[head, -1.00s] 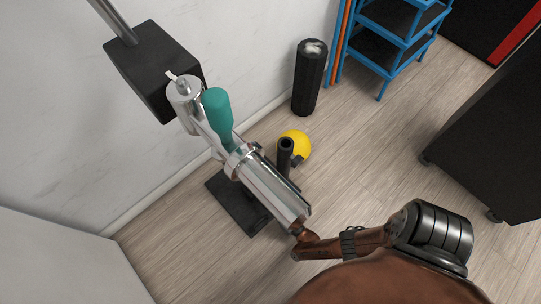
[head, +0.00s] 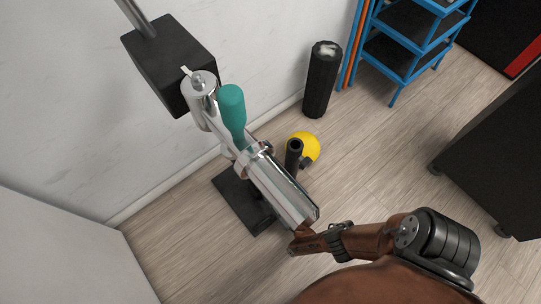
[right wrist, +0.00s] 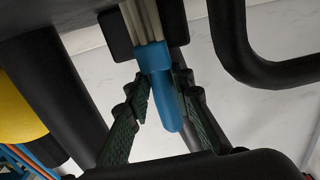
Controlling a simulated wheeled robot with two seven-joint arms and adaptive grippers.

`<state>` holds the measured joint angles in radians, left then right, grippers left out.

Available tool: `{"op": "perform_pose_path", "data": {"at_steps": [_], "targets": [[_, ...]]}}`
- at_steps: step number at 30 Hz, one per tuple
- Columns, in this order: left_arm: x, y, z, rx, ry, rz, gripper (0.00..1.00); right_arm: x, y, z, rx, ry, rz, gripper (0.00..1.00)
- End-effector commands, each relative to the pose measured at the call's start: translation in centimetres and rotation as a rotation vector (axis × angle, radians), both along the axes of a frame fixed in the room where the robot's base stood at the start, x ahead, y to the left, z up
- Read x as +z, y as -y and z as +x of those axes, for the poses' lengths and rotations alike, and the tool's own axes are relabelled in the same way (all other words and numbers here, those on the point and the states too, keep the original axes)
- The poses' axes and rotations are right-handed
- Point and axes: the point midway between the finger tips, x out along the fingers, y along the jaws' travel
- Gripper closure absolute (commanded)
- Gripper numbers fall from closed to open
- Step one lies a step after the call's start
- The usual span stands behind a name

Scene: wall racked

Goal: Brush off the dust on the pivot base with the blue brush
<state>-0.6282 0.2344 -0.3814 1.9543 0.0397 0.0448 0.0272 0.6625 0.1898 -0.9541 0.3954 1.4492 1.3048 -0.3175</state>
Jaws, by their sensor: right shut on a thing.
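The blue brush (right wrist: 163,85) is between the fingers of my right gripper (right wrist: 167,100) in the right wrist view. The gripper is shut on its blue handle, and pale bristles run up from it beside black parts. Whether the bristles touch them I cannot tell. In the head view a dark plate (head: 238,200) on the floor and an upright black tube (head: 294,152) look like the pivot base. A chrome cylinder (head: 281,190) partly covers the plate. I cannot make out the brush, the right gripper or any dust in the head view. My left gripper is out of view.
Behind the tube are a yellow ball-shaped thing (head: 303,146), a black roller (head: 322,80) and a blue shelf rack (head: 405,55).

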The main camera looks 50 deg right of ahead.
Motion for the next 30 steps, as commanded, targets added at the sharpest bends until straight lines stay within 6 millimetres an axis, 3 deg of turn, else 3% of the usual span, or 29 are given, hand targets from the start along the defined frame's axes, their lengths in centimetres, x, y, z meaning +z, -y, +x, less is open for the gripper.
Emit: {"op": "perform_pose_path", "data": {"at_steps": [11, 30], "targets": [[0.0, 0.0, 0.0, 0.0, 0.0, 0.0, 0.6, -0.1, 0.0, 0.3, 0.001, -0.005, 0.001, 1.0], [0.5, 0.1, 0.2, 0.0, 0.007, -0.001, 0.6, -0.1, -0.7, -2.4, 0.0, -0.002, 0.001, 1.0]]}}
